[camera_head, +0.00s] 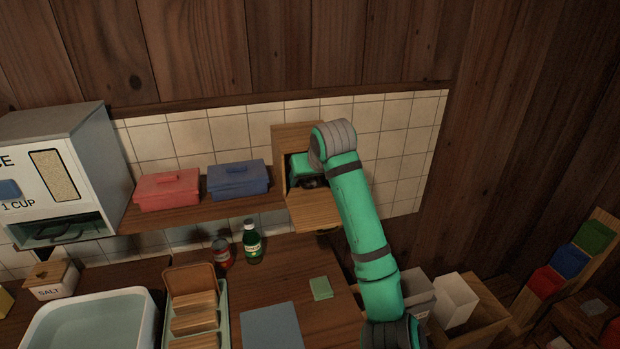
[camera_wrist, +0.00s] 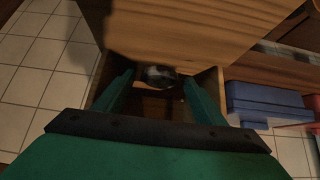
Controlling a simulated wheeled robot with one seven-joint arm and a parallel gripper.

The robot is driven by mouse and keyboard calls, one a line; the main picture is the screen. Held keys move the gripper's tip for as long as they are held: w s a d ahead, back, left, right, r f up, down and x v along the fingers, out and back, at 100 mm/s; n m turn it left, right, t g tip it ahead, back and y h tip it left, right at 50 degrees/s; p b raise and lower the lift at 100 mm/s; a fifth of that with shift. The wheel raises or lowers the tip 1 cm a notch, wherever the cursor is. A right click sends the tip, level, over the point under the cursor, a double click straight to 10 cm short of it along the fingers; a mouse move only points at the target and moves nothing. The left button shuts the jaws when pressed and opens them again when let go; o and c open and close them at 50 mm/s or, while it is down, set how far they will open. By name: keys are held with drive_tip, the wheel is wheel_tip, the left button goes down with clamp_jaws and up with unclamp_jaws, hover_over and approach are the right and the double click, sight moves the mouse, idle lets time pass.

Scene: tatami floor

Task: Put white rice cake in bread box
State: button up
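The wooden bread box (camera_head: 295,135) stands at the right end of the wall shelf, with its front flap (camera_head: 316,211) folded down. My arm reaches into it, and my gripper is mostly hidden there in the head view. In the wrist view my gripper (camera_wrist: 157,80) is open inside the box, its two teal fingers apart. A small rounded grey-white thing (camera_wrist: 160,74) shows between the fingertips, in shadow. It may be the white rice cake, but I cannot tell for sure, and I see no clear contact with the fingers. The box's wooden panel (camera_wrist: 195,30) fills the wrist view's top.
A blue box (camera_head: 238,179) and a red box (camera_head: 168,189) stand on the shelf to the left. Below are a green bottle (camera_head: 252,242), a red can (camera_head: 222,252), a green pad (camera_head: 320,288) and a toast rack (camera_head: 194,310). A rice dispenser (camera_head: 60,165) stands far left.

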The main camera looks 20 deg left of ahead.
drive_tip(key=shift+s+d+r, duration=0.1)
drive_tip(key=shift+s+r, duration=0.05)
drive_tip(key=shift+r, duration=0.2)
drive_tip(key=v, duration=1.1)
drive_tip(key=shift+s+r, duration=0.15)
drive_tip(key=shift+d, duration=0.1)
